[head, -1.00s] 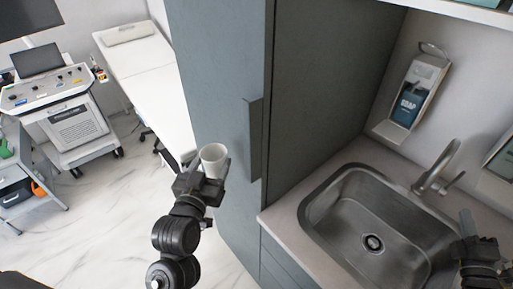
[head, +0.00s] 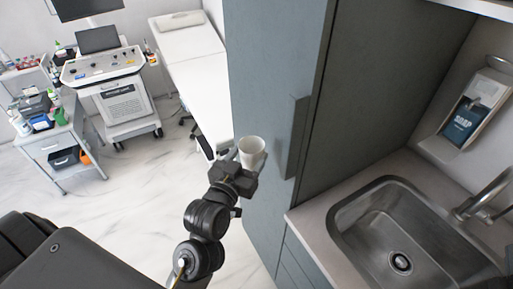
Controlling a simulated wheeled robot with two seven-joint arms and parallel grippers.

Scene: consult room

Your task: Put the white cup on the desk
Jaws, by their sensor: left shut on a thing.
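The white cup (head: 252,153) is in my left gripper (head: 240,165), in the middle of the head view. My left gripper is shut on the cup and holds it roughly upright in the air, in front of the grey cabinet. No surface is seen directly under the cup. I cannot make out a desk for certain in this view. My right gripper is not in view.
A tall grey cabinet (head: 270,90) with a handle stands close by the cup. A steel sink (head: 385,222) is at the right. An exam bed (head: 203,95), a machine cart (head: 118,95) and a side cart (head: 55,140) stand behind. The floor (head: 140,195) at left is open.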

